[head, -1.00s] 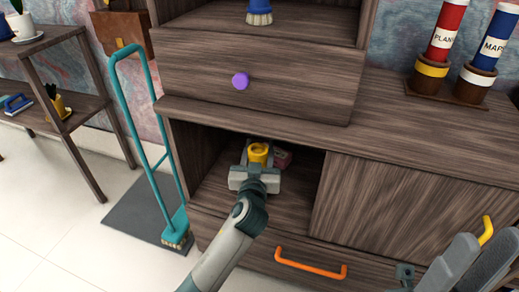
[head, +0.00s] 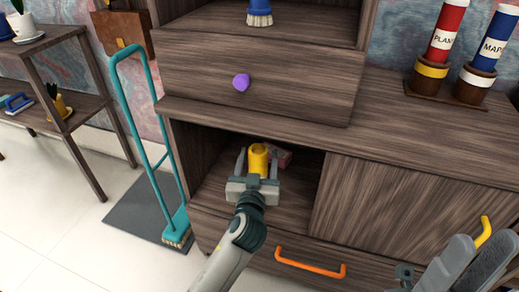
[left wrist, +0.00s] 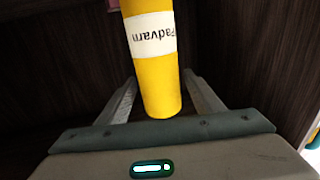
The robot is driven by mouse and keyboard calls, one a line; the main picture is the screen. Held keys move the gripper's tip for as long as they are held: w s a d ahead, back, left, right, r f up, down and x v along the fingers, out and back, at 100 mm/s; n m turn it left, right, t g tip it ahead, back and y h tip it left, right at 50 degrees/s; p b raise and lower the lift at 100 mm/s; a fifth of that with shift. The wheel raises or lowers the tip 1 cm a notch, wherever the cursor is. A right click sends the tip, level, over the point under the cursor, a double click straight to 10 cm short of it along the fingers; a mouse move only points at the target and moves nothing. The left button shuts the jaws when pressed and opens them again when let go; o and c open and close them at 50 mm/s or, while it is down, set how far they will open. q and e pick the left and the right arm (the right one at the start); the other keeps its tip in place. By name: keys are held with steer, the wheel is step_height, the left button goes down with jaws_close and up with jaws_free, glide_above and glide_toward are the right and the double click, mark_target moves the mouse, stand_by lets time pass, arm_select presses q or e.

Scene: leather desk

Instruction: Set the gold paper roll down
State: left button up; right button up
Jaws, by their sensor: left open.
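The gold paper roll (head: 258,160) is a yellow tube inside the open cabinet compartment. In the left wrist view the roll (left wrist: 160,85) has a white label band, and its near end lies between my fingers. My left gripper (head: 257,163) is open, with one finger on each side of the roll and gaps to both; it also shows in the left wrist view (left wrist: 160,95). Whether the roll's base rests on the cabinet floor is hidden.
A dull reddish object (head: 284,158) lies just behind the roll, to its right. The cabinet's sliding door (head: 400,210) closes off the right side. A drawer with a purple knob (head: 241,82) is above, and an orange handle (head: 310,263) below. A teal broom (head: 165,160) stands to the left.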

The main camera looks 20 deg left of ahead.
arm_select(q)
steer(key=s, duration=0.2)
steer(key=s+d, duration=0.1)
steer(key=s, duration=0.5)
steer(key=shift+d+p, duration=0.3)
steer(key=shift+p, duration=0.1)
